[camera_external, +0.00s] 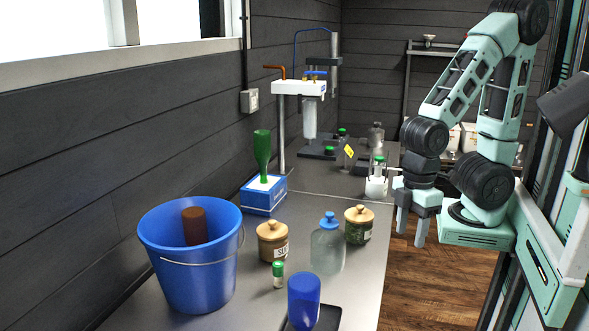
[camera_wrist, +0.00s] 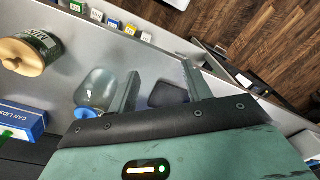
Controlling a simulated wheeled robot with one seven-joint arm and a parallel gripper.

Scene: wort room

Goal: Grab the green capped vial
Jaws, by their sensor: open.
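A small clear vial with a green cap (camera_external: 278,274) stands upright on the counter in the external view, in front of a wooden-lidded jar and right of the blue bucket. More green caps show farther back, one on a bottle (camera_external: 378,163) in a white holder; I cannot tell whether these are vials too. My gripper (camera_external: 412,225) is open and points down, well right of and behind the front vial, near the counter's right edge. In the wrist view my gripper (camera_wrist: 160,70) has nothing between its fingers, and I cannot make out the vial there.
The blue bucket (camera_external: 190,262), two wooden-lidded jars (camera_external: 272,242) (camera_external: 358,226), a blue-capped glass bottle (camera_external: 328,249) and a blue bottle (camera_external: 303,302) stand around the vial. A blue box (camera_external: 264,198) stands by the wall. Bare counter (camera_external: 240,305) lies left of the vial.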

